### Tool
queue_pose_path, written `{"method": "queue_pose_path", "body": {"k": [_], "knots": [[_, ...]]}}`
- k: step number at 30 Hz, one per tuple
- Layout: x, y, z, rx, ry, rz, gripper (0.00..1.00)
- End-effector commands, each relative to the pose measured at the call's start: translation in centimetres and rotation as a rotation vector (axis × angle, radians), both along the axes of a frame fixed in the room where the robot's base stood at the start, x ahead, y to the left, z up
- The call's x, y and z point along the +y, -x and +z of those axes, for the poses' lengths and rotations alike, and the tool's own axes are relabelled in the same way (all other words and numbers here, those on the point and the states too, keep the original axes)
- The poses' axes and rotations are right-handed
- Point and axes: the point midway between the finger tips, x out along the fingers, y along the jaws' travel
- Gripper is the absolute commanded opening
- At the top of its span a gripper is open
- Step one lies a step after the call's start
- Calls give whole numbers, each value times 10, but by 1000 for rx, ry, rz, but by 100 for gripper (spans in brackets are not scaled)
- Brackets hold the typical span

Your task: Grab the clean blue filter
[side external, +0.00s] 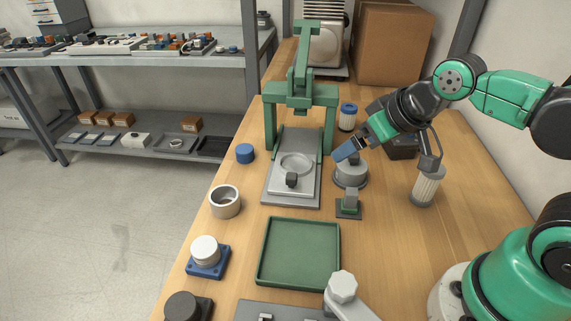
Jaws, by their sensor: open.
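A pleated filter with a blue top ring (347,117) stands upright on the wooden bench, just right of the green press frame. I take it for the clean blue filter. Another pleated filter, pale and dull (426,187), stands to the right under my wrist.
The green press (328,113) with its grey base (271,185) stands left of my gripper. A blue cylinder (245,153), grey ring (225,201), small block fixture (348,206) and empty green tray (264,262) are nearby. A cardboard box (392,45) stands behind.

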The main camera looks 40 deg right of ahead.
Motion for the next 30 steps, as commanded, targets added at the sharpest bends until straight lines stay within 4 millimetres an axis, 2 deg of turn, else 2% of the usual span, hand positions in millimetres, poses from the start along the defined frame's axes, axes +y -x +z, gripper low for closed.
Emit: {"method": "queue_pose_path", "body": {"k": [5,8,11,17,21,23,26,30], "knots": [[-5,-4,2,-1,12,-16,92],[-21,-17,7,-4,56,-67,92],[-51,-39,14,-8,129,-153,92],[-128,-84,17,-20,307,-352,92],[-173,-112,4,-66,385,-464,92],[-185,-124,-6,-107,391,-498,92],[-195,-144,-26,-198,368,-540,92],[-200,-163,-54,-328,306,-574,92]]}}
